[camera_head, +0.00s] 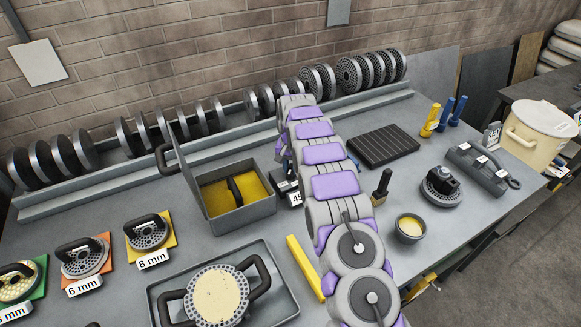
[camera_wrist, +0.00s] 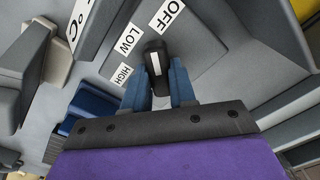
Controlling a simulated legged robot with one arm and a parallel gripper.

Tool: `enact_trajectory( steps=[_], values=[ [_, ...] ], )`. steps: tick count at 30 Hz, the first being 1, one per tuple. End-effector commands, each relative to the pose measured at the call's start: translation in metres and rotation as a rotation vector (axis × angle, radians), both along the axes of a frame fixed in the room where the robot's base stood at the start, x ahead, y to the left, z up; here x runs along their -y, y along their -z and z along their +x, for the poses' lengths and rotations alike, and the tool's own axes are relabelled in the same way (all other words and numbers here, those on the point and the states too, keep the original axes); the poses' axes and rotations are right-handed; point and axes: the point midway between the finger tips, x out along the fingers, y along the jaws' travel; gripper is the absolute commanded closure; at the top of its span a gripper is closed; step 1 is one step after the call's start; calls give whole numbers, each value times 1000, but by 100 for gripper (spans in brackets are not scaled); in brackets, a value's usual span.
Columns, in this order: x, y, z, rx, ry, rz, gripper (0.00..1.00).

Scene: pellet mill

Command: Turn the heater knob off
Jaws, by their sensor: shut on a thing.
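The heater knob (camera_wrist: 156,68) is black with a white pointer line and stands on a grey panel (camera_wrist: 205,50) in the wrist view. The OFF label (camera_wrist: 168,15), LOW label (camera_wrist: 127,38) and HIGH label (camera_wrist: 123,73) are on that panel. The pointer line aims up the picture, between LOW and OFF and nearer to OFF. My gripper (camera_wrist: 160,77) is shut on the knob, one blue finger on each side. In the head view my arm hides the knob; a white display reading "45" (camera_head: 297,198) shows beside it.
A lidded grey box with yellow contents (camera_head: 243,221) stands left of my arm. A black ribbed tray (camera_head: 383,147) and a small bowl (camera_head: 410,238) are to the right. A yellow bar (camera_head: 305,267) lies near the front. Ring dies line the back rack (camera_head: 220,140).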

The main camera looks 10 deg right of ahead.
Motion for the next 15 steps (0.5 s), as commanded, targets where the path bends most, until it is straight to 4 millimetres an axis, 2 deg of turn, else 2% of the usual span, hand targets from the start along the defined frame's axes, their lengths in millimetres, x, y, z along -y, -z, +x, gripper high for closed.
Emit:
enact_trajectory(
  steps=[6, 15],
  values=[
    [-1, -2, 1, 4, 161, 0, 100],
    [-1, -2, 1, 5, 299, 0, 100]
  ],
)
